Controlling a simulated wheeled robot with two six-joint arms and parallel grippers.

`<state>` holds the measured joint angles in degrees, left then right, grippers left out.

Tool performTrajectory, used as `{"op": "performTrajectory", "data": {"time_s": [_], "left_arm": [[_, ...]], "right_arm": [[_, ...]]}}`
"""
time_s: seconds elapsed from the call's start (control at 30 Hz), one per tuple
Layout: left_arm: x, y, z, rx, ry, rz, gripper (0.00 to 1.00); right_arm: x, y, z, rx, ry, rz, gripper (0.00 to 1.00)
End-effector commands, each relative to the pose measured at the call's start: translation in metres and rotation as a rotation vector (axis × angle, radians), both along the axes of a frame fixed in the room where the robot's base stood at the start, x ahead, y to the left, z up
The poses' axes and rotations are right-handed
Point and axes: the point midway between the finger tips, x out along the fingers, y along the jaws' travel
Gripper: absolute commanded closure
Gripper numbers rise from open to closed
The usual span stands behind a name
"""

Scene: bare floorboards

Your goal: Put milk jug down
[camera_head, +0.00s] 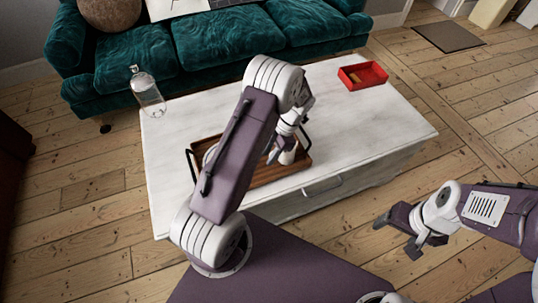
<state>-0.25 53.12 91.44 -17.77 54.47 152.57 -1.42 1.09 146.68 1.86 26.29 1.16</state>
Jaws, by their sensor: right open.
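My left arm reaches over the white table (350,120) to a brown wooden tray (262,178) with dark handles. My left gripper (279,152) is low over the right part of the tray. A small white object (288,157), possibly the milk jug, is right at its fingers. I cannot tell whether the fingers grip it or whether it rests on the tray. Another pale item (210,155) shows at the left of the tray, mostly hidden by my arm. My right gripper (397,236) is open and empty, over the floor right of the table.
A clear glass bottle (148,95) stands at the table's back left corner. A red box (363,76) with something tan inside is at the back right. The tabletop between tray and box is clear. A green sofa (220,45) stands behind the table.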

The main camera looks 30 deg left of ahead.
Motion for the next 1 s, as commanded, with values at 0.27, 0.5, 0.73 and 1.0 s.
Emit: {"op": "performTrajectory", "data": {"time_s": [0.27, 0.5, 0.73, 1.0], "left_arm": [[0.022, -0.018, 0.070, -0.001, -0.006, -0.001, 0.69], [0.033, -0.027, 0.103, 0.001, -0.002, -0.001, 0.69], [0.032, -0.030, 0.108, -0.019, 0.003, -0.039, 0.69], [-0.019, -0.050, 0.138, -0.349, 0.032, -0.948, 0.69]], "right_arm": [[0.000, 0.000, 0.028, 0.000, 0.000, 0.000, 0.24], [0.000, 0.000, 0.038, 0.000, 0.000, 0.000, 0.24], [0.000, 0.000, 0.037, 0.000, 0.000, 0.000, 0.24], [0.000, 0.000, 0.037, 0.000, 0.000, 0.000, 0.24]]}}
